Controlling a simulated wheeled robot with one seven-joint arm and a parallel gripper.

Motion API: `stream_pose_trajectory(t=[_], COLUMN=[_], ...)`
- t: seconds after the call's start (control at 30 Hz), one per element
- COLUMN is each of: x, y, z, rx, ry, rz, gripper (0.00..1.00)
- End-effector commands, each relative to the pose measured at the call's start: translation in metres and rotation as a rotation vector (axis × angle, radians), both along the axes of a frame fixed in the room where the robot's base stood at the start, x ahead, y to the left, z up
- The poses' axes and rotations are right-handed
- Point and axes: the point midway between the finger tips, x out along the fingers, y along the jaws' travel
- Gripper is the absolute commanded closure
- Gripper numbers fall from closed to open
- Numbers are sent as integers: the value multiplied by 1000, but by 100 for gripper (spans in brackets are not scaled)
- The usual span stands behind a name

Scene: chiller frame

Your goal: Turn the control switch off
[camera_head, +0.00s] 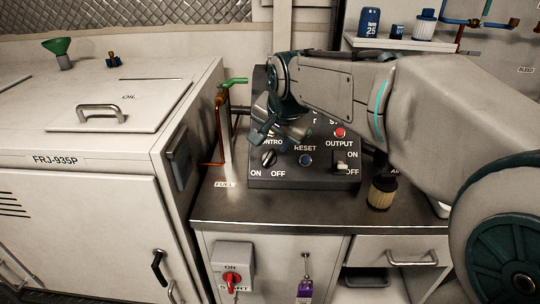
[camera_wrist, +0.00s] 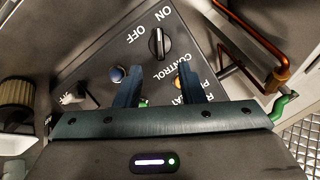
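The control switch (camera_head: 269,158) is a black rotary knob with a pale mark, low on the left of the dark sloped panel, above the ON and OFF labels. It also shows in the wrist view (camera_wrist: 157,43), just beyond the fingertips and roughly between their lines. I cannot tell for sure which label its mark points to. My gripper (camera_wrist: 157,72) is open and empty, its two dark teal fingers apart above the panel. In the head view my gripper (camera_head: 266,137) hangs just above the knob and covers part of the panel's upper left.
A blue reset button (camera_head: 305,160), a red output button (camera_head: 340,132) and an ON/OFF toggle (camera_head: 342,167) sit to the knob's right. Copper pipe (camera_head: 219,130) with a green valve handle (camera_head: 235,82) stands left of the panel. A red switch (camera_head: 232,279) is below the counter.

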Motion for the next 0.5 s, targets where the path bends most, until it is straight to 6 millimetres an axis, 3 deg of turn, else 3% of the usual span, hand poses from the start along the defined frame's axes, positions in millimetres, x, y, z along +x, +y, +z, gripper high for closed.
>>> stream_pose_trajectory(t=[0.2,0.5], x=[23,42], y=[7,12], z=[-44,-77], rx=[-2,0], ry=[4,1], rz=[2,0], gripper=[65,65])
